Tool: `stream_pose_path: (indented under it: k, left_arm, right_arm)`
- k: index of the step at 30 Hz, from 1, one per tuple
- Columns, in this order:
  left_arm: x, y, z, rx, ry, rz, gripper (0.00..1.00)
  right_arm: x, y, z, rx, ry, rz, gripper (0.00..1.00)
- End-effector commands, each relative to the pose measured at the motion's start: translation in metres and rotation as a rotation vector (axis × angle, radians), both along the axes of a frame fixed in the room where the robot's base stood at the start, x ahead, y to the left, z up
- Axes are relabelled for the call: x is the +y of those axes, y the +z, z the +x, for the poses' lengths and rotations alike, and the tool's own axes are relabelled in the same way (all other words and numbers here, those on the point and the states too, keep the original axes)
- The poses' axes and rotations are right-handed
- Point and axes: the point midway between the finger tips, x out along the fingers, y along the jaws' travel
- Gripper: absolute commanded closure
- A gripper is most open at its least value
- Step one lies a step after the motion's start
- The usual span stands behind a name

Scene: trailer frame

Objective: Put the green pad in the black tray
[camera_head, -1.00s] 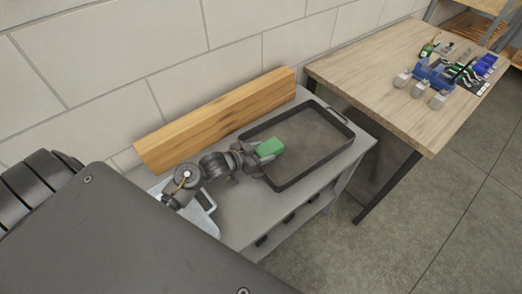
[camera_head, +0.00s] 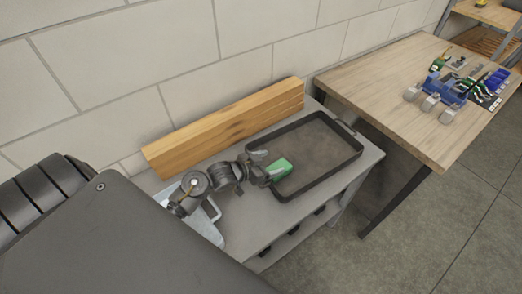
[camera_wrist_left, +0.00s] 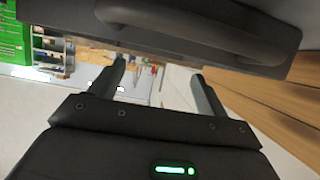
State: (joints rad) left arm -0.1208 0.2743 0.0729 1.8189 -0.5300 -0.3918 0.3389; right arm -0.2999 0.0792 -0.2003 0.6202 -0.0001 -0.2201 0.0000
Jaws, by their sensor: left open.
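The green pad (camera_head: 281,168) shows in the head view inside the left end of the black tray (camera_head: 319,181); it looks low, near the tray floor. The dark rectangular tray lies on a grey bench. My left gripper (camera_head: 267,163) is open at the tray's left end, its fingers close beside the pad. I cannot tell whether they touch it, and the gripper hides part of the tray's left rim. In the left wrist view, the two fingers (camera_wrist_left: 160,82) stand apart with nothing between them. The pad is not visible there. My right gripper is not in view.
A wooden beam (camera_head: 225,128) lies along the wall behind the tray. A light metal piece (camera_head: 205,222) sits left of the tray. A wooden table (camera_head: 390,88) at right holds blue and grey parts (camera_head: 442,92). The tray's middle is empty.

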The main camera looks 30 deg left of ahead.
Motion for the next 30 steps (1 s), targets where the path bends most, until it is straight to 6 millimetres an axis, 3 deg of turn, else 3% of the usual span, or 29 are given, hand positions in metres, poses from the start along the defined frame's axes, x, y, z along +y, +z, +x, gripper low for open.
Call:
stream_pose_path:
  k: [2, 12, 18, 30]
  left_arm:
    - [0.0, 0.012, 0.0, -0.002, 0.001, 0.0, 0.24]
    - [0.025, 0.033, -0.062, 0.001, 0.0, 0.004, 0.24]
    - [0.036, 0.046, -0.091, 0.0, 0.0, 0.002, 0.24]
    - [0.041, 0.054, -0.103, -0.001, 0.0, -0.001, 0.24]
  right_arm:
    - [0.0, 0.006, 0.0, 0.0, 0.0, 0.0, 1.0]
    - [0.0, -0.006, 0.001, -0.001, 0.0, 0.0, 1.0]
    - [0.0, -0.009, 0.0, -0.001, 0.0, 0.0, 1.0]
    - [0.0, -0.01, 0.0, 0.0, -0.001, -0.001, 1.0]
